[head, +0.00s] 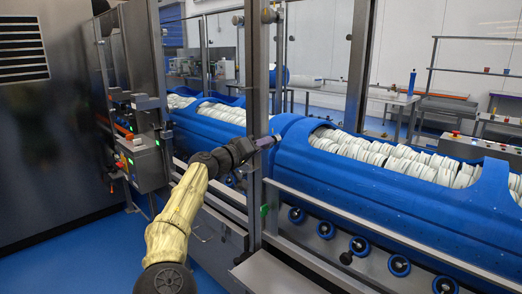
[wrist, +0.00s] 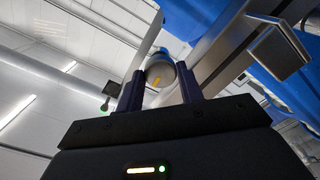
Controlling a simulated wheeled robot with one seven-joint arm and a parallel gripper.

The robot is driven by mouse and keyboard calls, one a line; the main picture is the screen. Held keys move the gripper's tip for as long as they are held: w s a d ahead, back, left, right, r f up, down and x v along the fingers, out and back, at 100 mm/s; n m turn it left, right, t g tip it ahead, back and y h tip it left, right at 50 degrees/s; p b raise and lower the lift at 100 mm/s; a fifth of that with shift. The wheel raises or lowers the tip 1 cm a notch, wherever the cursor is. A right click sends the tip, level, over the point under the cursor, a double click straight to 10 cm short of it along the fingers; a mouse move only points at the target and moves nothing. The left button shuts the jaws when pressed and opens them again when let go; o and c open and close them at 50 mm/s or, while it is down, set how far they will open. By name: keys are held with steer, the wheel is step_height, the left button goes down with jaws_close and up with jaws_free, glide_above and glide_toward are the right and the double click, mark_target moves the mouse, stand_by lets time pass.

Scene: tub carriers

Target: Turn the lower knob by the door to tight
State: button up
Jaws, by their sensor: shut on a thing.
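My gripper (head: 266,142) reaches to the grey metal door post (head: 254,95) and is shut on a knob there. In the wrist view my gripper's two dark fingers (wrist: 160,86) stand on either side of this round grey knob (wrist: 160,73). The knob has a short orange-yellow mark on its face. In the head view only a small brownish bit of the knob shows at the fingertips. Another round knob (head: 269,15) sits higher on the same post. The fingers hide the sides of the held knob.
Blue tub carriers (head: 400,190) filled with white pieces stand behind the post on a rail with blue wheels. A control box (head: 143,160) with lit buttons is at the left. Blue floor (head: 60,265) lies open at the lower left.

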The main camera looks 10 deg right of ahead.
steer(key=shift+f, duration=0.2)
steer(key=o, duration=1)
steer(key=shift+r, duration=0.1)
steer(key=shift+a, duration=0.15)
steer(key=v, duration=1.7)
steer(key=shift+s, duration=0.15)
